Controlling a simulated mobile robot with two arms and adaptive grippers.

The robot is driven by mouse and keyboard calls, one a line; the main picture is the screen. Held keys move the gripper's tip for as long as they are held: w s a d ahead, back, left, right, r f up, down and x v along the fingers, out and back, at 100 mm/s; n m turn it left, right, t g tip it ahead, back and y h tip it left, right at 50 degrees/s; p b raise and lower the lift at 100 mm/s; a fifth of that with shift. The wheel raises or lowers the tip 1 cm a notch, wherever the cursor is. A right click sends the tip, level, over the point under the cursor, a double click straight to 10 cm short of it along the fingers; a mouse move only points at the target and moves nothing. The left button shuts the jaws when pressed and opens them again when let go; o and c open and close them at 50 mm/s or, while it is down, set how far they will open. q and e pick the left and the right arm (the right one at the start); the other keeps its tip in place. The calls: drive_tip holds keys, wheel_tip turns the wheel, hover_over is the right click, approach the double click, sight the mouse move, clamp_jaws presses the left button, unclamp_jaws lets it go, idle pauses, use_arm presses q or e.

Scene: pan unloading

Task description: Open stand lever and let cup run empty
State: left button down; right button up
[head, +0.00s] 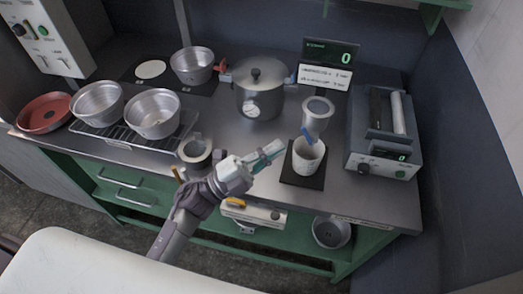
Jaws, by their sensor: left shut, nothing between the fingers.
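A metal cup (318,118) sits raised at the right of the counter, above a white cup (310,158). A small blue lever (308,136) shows just below the metal cup, at the white cup's rim. The white cup stands upright on a black pad (303,180). My left gripper (272,151) is shut and empty, pointing right toward the blue lever and white cup, a little apart from both. The stand's lower part is hidden behind the white cup. I cannot tell what either cup holds. My right gripper is not in view.
A lidded pot (258,92) stands behind, with a display (330,54) to its right. A grey machine (384,135) borders the right side. Metal pans (152,116) sit on a rack at left, near a red pan (43,113).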

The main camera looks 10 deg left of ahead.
sight(307, 136)
use_arm(q)
drive_tip(key=p+x, duration=0.1)
drive_tip(key=x, duration=0.3)
drive_tip(key=shift+w+d+r, duration=0.15)
drive_tip(key=shift+w+d, duration=0.05)
